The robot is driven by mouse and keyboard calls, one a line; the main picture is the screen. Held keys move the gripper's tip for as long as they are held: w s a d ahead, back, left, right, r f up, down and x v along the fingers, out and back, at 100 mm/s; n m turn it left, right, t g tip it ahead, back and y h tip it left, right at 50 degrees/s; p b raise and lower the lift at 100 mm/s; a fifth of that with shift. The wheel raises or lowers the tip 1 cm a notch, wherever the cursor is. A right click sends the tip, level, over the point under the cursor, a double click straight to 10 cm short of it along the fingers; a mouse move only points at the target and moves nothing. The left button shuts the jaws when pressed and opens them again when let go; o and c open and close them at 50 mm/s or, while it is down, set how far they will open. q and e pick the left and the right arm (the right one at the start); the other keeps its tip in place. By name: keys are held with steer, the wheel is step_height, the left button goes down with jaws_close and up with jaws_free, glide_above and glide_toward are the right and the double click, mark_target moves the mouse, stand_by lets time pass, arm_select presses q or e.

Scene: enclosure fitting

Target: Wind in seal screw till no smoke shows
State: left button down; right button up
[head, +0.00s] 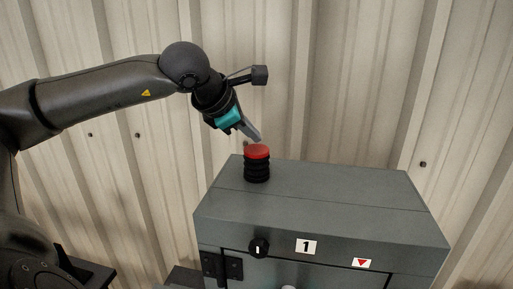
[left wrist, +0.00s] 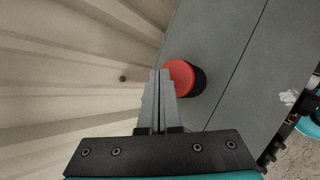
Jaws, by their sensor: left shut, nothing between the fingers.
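The seal screw (head: 257,170) is a black ribbed knob with a red top, standing upright on the top of the grey enclosure (head: 330,205), near its back left. In the left wrist view the red cap (left wrist: 178,78) shows just right of my fingertips. My left gripper (head: 257,138) is shut and empty, its fingers tilted down with the tips close above the cap. I cannot tell whether they touch it. I see no clear smoke around the screw. My right gripper does not show.
The enclosure front has a black knob (head: 258,248), a label "1" (head: 306,247) and a red triangle label (head: 362,263). A corrugated wall (head: 350,80) stands close behind. A small white patch (left wrist: 288,97) at the right of the wrist view is unclear.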

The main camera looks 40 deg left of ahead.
mark_target(252, 150)
arm_select(q)
steer(key=shift+r+p, duration=2.25)
steer(key=shift+r, duration=0.3)
steer(key=shift+f, duration=0.1)
